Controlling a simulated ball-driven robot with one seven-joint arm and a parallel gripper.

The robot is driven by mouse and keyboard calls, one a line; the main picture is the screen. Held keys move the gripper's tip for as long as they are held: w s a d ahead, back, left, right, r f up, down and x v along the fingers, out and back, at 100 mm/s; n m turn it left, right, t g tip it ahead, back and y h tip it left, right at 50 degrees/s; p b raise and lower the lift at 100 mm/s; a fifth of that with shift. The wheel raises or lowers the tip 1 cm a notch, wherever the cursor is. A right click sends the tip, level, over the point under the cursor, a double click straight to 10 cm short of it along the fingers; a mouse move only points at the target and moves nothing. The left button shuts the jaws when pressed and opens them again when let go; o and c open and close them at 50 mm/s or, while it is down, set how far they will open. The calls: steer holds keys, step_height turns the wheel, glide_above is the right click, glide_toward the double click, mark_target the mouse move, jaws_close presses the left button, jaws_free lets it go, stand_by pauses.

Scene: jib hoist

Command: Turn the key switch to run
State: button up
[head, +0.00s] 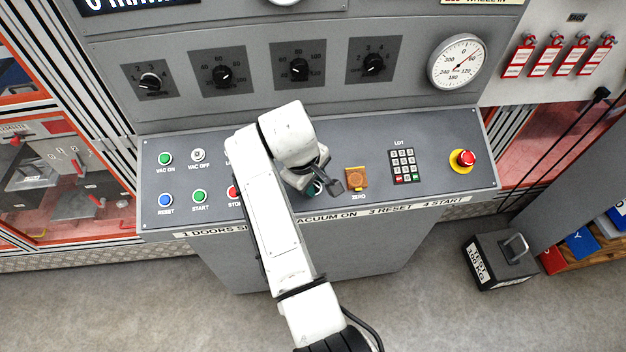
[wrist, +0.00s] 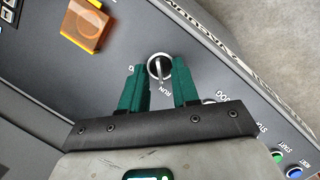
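The key switch (wrist: 160,68) shows in the wrist view as a round silver collar with a narrow key in it. The key looks roughly upright in that picture, and the RUN lettering lies just below it. I cannot tell its exact setting. My gripper (wrist: 160,65) is open, with one green finger on each side of the switch. Whether either finger touches the key is not clear. In the head view my gripper (head: 318,188) is over the lower panel, left of the ZERO button, and hides the switch.
An orange guarded ZERO button (head: 357,179) is close to the right of my gripper. Farther right are a keypad (head: 403,166) and a red emergency stop (head: 465,158). Coloured push buttons, including green START (head: 200,196), stand to the left. Rotary knobs line the upper panel.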

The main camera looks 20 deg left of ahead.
steer(key=b+v, duration=0.2)
steer(key=v, duration=0.8)
steer(key=shift+r, duration=0.25)
steer(key=shift+s, duration=0.1)
steer(key=s+d+f+m+g+b, duration=0.1)
steer(key=s+d+f+m, duration=0.25)
steer(key=d+f, duration=0.85)
steer(key=s+d+f+m+b, duration=0.15)
steer(key=d+f+m, duration=0.4)
steer(key=d, duration=1.05)
steer(key=s+d+f+m, duration=0.3)
steer(key=s+d, duration=0.5)
steer(key=s, duration=0.4)
steer(key=s+d+f+m+g, duration=0.1)
steer(key=s+d+f+m, duration=0.2)
steer(key=s+d, duration=0.6)
steer(key=s+f+b, duration=0.1)
steer(key=s, duration=0.2)
steer(key=shift+d+f+m+y, duration=0.2)
steer(key=shift+d+m+y, duration=0.1)
steer(key=shift+m, duration=0.1)
